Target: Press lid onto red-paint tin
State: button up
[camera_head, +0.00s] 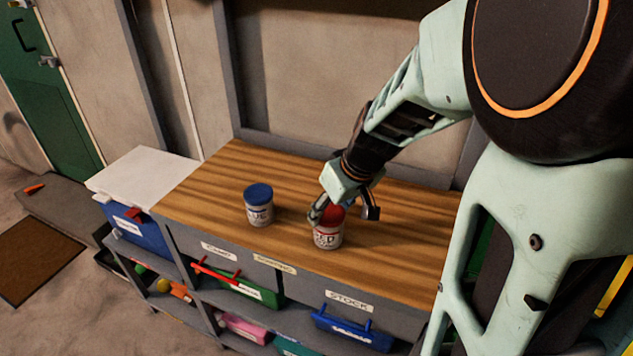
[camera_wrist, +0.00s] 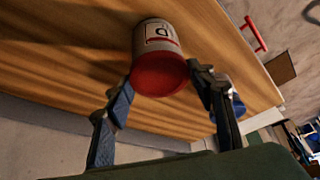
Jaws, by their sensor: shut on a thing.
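The red-paint tin (camera_head: 328,239) is a white, labelled can standing upright on the wooden bench top. Its red lid (camera_head: 333,215) is at the tin's top, partly covered by my gripper (camera_head: 343,211). In the wrist view, the red lid (camera_wrist: 160,76) sits over the end of the white tin (camera_wrist: 158,37) with no clear gap. I cannot tell whether it is fully seated. My gripper (camera_wrist: 160,82) has one finger on each side of the lid and is shut on it.
A second tin with a blue lid (camera_head: 258,205) stands to the left on the bench (camera_head: 205,190). A white-topped box (camera_head: 143,174) is beside the bench's left end. Shelves with coloured bins, including a blue one (camera_head: 352,328), are below. The wall is close behind.

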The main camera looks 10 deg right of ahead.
dwell(0.3)
jog(key=o, duration=0.9)
jog(key=shift+o, duration=0.3)
jog(key=o, duration=0.4)
jog(key=shift+r, duration=0.15)
jog(key=shift+r+p, duration=2.3)
jog(key=shift+r, duration=1.1)
